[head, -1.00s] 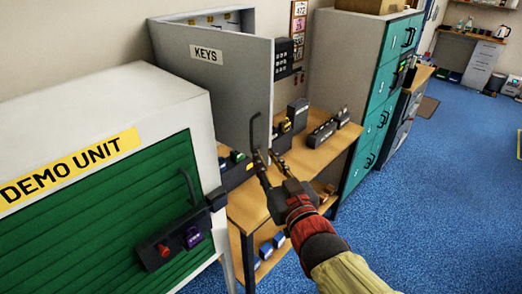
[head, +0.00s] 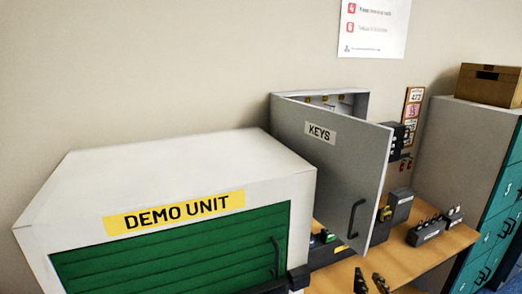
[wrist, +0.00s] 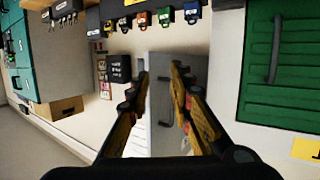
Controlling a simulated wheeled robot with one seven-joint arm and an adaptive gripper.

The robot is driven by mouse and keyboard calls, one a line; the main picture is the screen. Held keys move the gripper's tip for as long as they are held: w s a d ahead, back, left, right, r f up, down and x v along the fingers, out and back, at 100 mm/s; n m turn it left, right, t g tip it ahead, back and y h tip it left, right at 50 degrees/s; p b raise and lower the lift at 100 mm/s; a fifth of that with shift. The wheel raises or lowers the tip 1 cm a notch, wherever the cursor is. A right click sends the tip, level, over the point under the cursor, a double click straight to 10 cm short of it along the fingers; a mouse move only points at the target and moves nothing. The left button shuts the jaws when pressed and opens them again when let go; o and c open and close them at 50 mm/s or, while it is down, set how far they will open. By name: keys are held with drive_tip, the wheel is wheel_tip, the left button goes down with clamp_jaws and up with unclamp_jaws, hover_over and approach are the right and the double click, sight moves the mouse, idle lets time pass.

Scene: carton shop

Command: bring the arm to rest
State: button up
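My gripper (head: 371,281) shows only by its fingertips at the bottom edge of the head view; the rest of the arm is out of frame. In the wrist view, my gripper (wrist: 160,71) has its two fingers apart with nothing held between them. The grey KEYS cabinet door (head: 335,165) stands open behind the fingertips, its dark handle (head: 352,218) on the right side. The door also shows beyond the fingers in the wrist view (wrist: 160,105). I cannot tell how far the fingers are from it.
The demo unit (head: 165,165) with its green shutter (head: 170,255) stands at left. The wooden bench (head: 445,245) carries dark holders. A teal-fronted cabinet (head: 500,240) with a cardboard box (head: 488,84) on top stands at right. The wall above the demo unit is bare.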

drive_tip(key=s+f+g, duration=0.6)
drive_tip(key=s+f, duration=0.1)
drive_tip(key=s, duration=0.1)
drive_tip(key=s+a+r+n+g+y, duration=0.1)
drive_tip(key=s+a+r+g+y, duration=0.1)
drive_tip(key=s+a, duration=0.3)
drive_tip(key=shift+s+a+r+g, duration=0.25)
drive_tip(key=shift+a+r+g, duration=0.25)
drive_tip(key=shift+a+r, duration=0.45)
drive_tip(key=shift+a+f, duration=0.15)
drive_tip(key=shift+f, duration=0.2)
